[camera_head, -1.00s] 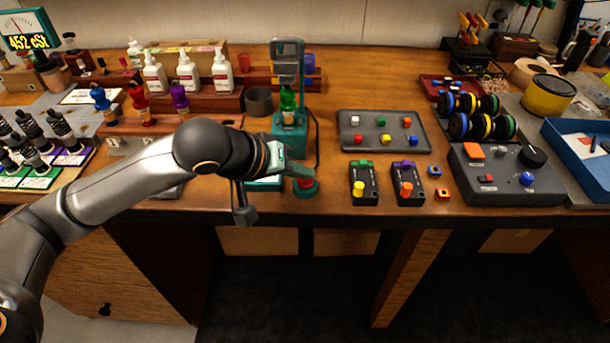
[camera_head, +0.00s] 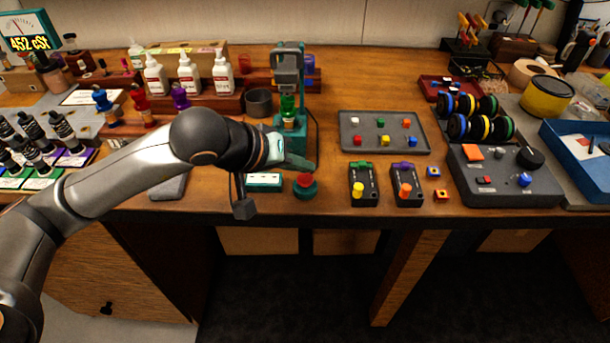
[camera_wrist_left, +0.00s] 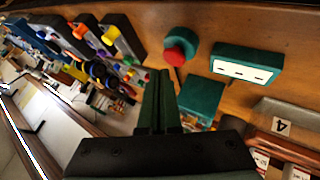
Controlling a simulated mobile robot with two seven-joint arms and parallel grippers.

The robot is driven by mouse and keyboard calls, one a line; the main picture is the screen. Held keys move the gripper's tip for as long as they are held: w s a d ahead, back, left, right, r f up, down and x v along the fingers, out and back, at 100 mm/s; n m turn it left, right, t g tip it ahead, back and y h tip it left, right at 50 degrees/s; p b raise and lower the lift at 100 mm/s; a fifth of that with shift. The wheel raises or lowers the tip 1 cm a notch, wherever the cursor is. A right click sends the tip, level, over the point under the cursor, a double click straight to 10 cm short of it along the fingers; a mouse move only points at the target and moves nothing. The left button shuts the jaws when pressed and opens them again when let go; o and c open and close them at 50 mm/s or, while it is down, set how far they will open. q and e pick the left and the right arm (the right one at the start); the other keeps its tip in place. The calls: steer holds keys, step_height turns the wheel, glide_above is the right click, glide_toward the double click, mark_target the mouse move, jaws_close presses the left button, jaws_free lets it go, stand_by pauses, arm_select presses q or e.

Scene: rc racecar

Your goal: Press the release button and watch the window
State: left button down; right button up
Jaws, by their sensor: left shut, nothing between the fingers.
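A red round button (camera_head: 305,180) on a green base stands near the front edge of the bench. It also shows in the left wrist view (camera_wrist_left: 174,56). My left gripper (camera_head: 312,166) is shut and empty, just above and behind the button in the head view, and its fingers (camera_wrist_left: 161,76) look apart from it. A small teal box with a white marked panel (camera_head: 264,179) sits left of the button; the panel also shows in the left wrist view (camera_wrist_left: 243,68). Behind stands a teal device (camera_head: 288,142) with a green vial (camera_head: 288,105). My right gripper is out of view.
A gauge display (camera_head: 27,35) at the back left reads 452 cSt. Two black switch boxes (camera_head: 363,196) (camera_head: 407,198) stand right of the button. A grey tray (camera_head: 350,146) holds coloured cubes. Bare bench lies between tray and teal device.

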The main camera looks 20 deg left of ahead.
mark_target(301, 182)
arm_select(q)
steer(key=shift+r+p, duration=1.25)
steer(key=shift+r, duration=1.25)
